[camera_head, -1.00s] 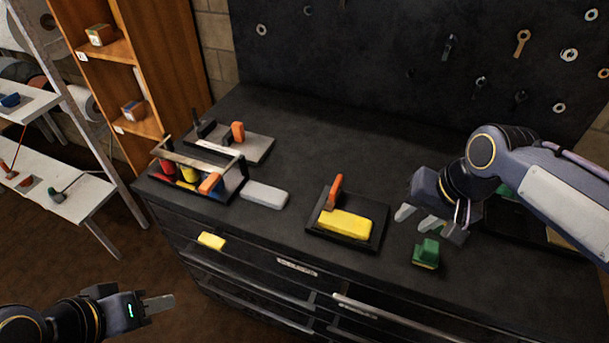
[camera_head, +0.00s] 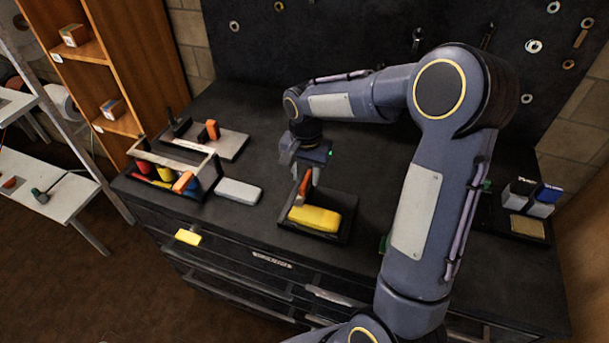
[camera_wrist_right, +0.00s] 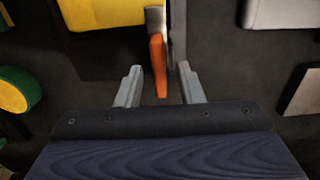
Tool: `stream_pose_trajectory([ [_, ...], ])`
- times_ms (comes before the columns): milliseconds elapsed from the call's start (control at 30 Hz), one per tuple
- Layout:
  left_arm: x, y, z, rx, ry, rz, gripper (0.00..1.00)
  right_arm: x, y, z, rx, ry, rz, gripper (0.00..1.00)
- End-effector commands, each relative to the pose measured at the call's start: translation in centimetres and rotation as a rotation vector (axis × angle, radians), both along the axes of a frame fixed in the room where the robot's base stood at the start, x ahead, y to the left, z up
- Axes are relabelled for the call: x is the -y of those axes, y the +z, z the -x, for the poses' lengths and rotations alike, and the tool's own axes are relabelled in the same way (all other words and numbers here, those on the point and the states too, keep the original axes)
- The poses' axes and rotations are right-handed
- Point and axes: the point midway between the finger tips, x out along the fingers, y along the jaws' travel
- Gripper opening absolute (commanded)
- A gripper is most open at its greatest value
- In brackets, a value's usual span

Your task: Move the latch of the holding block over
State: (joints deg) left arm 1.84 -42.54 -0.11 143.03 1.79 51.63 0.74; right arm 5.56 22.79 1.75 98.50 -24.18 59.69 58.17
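The holding block is a black base (camera_head: 288,224) on the workbench, with a yellow piece (camera_head: 314,219) lying in it. Its orange latch (camera_head: 303,188) stands up at the back left of the yellow piece. In the right wrist view the orange latch (camera_wrist_right: 158,68) lies between my two fingers, with a gap on both sides, beside the yellow piece (camera_wrist_right: 100,12). My right gripper (camera_head: 308,172) is open and points down at the latch; it also shows in the right wrist view (camera_wrist_right: 158,80). My left gripper is not in view.
A grey block (camera_head: 238,191) lies left of the holding block. A caddy (camera_head: 205,180) with coloured items and a plate (camera_head: 228,146) with another orange lever stand further left. My right arm hides much of the bench's right side. Boxes (camera_head: 540,200) stand far right.

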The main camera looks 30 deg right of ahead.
Motion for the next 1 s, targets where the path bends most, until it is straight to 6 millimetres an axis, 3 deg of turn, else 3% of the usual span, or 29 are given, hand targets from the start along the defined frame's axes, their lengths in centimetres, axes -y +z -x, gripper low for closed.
stream_pose_trajectory([
  [133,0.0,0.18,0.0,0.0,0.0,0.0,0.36,-0.01,-1.23,0.01,0.0,0.001,0.0,0.35],
  [433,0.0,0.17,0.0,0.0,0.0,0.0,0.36,-0.02,-1.51,0.01,0.001,0.002,0.0,0.35],
  [700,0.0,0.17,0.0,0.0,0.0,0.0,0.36,-0.02,-1.49,0.01,0.001,0.002,0.0,0.0],
  [1000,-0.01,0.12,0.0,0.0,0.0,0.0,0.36,-0.01,-1.48,0.0,0.002,0.017,-0.001,0.0],
])
